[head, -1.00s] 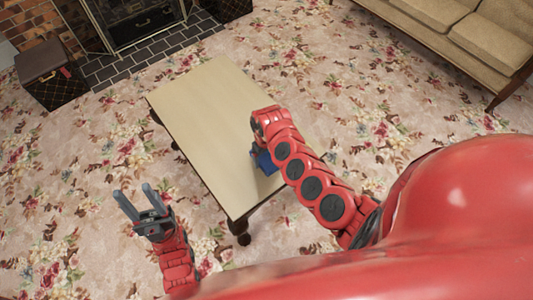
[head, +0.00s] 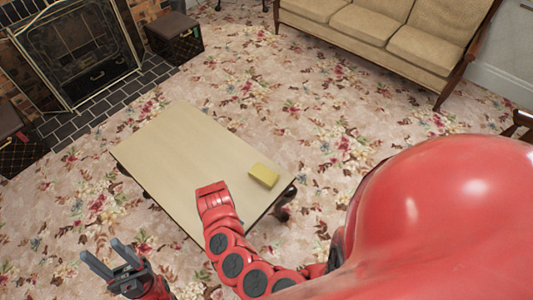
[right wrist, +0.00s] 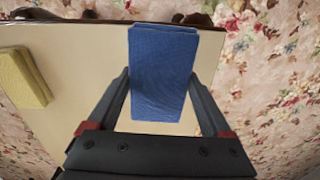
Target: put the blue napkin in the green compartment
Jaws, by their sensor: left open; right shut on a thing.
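The blue napkin (right wrist: 163,65) is a folded rectangle between the fingers of my right gripper (right wrist: 160,78) in the right wrist view. That gripper is shut on it, over the wooden table near its edge. How high the napkin is above the table I cannot tell. In the head view my right arm hides the napkin and the right fingers. My left gripper (head: 101,250) is open and empty, off the table's near left side. No green compartment shows in either view.
A yellow folded cloth (head: 264,175) lies on the low table (head: 175,150); it also shows in the right wrist view (right wrist: 22,78). A sofa (head: 385,35) stands at the back right, a fireplace (head: 75,50) at the back left. Patterned boxes (head: 174,38) flank the hearth. Flowered carpet is open around the table.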

